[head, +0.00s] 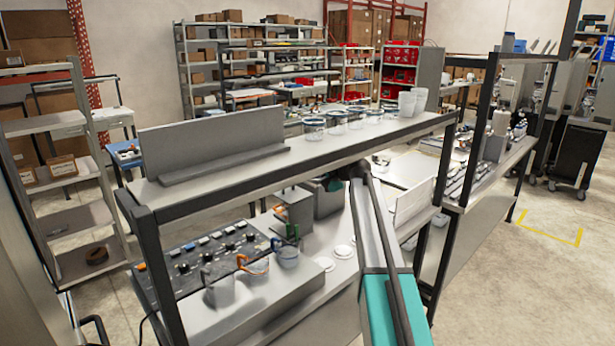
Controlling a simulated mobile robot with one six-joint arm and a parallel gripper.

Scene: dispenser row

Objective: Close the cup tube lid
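My arm, grey and teal, reaches from the bottom right up to the shelf's front edge. Its far end goes out of sight there, so my gripper does not show. I cannot make out a cup tube or its lid with certainty. Stacked white cups (412,101) stand at the right end of the upper shelf (300,160). Two small white discs (325,263) lie on the counter below, left of my arm; whether they are lids I cannot tell.
Several glass jars (314,128) stand on the upper shelf beside a grey upright panel (212,140). Dark posts frame the shelf. Open floor (530,290) lies at right.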

